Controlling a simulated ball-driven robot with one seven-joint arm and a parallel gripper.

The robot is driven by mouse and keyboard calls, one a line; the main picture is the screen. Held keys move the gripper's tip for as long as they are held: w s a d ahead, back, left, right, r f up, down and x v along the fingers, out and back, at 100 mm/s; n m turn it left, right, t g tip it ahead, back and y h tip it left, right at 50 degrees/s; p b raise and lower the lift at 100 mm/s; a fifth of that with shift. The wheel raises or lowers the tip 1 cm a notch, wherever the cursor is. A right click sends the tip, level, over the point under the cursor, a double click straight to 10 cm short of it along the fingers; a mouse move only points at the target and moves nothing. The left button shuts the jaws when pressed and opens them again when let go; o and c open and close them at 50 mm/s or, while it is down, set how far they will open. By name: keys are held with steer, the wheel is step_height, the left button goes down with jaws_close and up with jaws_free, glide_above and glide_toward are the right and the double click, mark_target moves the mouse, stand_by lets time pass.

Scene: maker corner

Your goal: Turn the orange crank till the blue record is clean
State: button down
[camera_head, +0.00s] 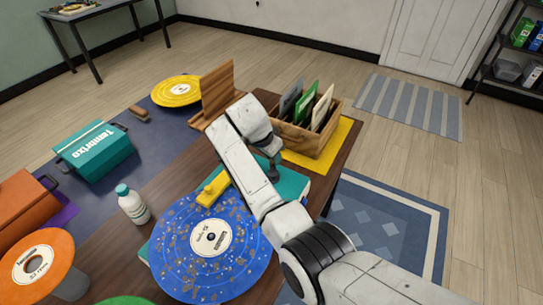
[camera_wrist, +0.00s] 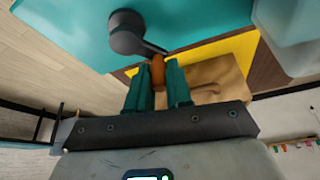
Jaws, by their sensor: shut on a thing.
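The blue record (camera_head: 175,238) lies flat on a teal machine (camera_head: 292,181) on the table. Brown specks of dirt are spread over its surface, around a white label. A yellow bar (camera_head: 213,189) rests over its far edge. In the wrist view, the orange crank handle (camera_wrist: 158,72) sits on a dark arm from a round grey hub (camera_wrist: 126,32) on the teal machine (camera_wrist: 70,25). My gripper (camera_wrist: 158,82) is shut on the orange handle, one teal finger on each side. In the head view my arm hides the handle and most of my gripper.
A wooden crate (camera_head: 305,140) with several sleeves stands just beyond my gripper on a yellow mat (camera_head: 335,142). A wooden stand (camera_head: 218,92) is to its left. A white bottle (camera_head: 132,206) stands left of the record. An orange record (camera_head: 60,250) lies at lower left.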

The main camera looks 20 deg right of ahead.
steer(key=c, duration=1)
jaws_free()
steer(key=shift+c, duration=0.2)
steer(key=v, duration=1)
steer(key=shift+r+b, duration=0.35)
steer(key=shift+r, duration=0.05)
